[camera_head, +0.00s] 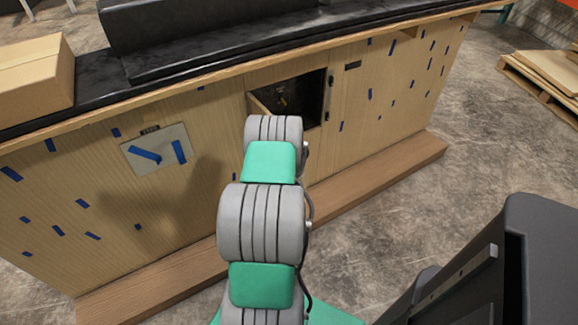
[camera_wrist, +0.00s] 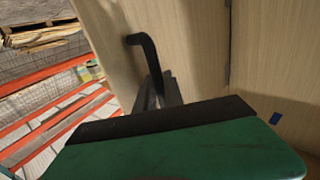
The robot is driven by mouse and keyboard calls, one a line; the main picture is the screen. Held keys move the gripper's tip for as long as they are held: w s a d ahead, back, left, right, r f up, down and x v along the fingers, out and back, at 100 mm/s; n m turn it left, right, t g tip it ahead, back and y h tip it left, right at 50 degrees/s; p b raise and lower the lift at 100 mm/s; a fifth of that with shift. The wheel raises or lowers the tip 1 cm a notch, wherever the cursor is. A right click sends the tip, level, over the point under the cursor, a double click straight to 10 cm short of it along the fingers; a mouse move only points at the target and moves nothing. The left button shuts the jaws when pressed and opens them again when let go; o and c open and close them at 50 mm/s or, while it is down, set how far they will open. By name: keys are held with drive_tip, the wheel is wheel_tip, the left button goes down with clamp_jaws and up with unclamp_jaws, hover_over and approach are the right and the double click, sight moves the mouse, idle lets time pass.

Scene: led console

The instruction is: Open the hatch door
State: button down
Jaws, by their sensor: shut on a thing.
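In the head view, a wooden console front has a square hatch opening (camera_head: 296,98) with a dark interior showing. My arm covers its lower left part. In the wrist view, the pale wooden hatch door (camera_wrist: 190,45) stands at an angle to the neighbouring wooden panel, with a dark seam between them. A black bent handle (camera_wrist: 150,58) sticks out from the door. My gripper (camera_wrist: 160,95) is shut on the handle. Its fingertips are partly hidden behind the green and black gripper body, and the gripper is hidden behind my arm in the head view.
The wooden console (camera_head: 390,95) carries blue tape marks, a dark top and a cardboard box (camera_head: 36,75) at left. A wooden ledge (camera_head: 370,178) runs along its base. Wooden pallets (camera_head: 545,75) lie at the right. The concrete floor (camera_head: 420,215) in front is clear.

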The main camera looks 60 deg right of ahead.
drive_tip(key=shift+w+a+r+g, duration=0.1)
drive_tip(key=shift+w+r+g, duration=0.05)
drive_tip(key=shift+r+g, duration=0.15)
drive_tip(key=shift+f+m, duration=0.15)
drive_tip(key=shift+m, duration=0.15)
drive_tip(key=shift+s+f, duration=0.1)
drive_tip(key=shift+s, duration=0.1)
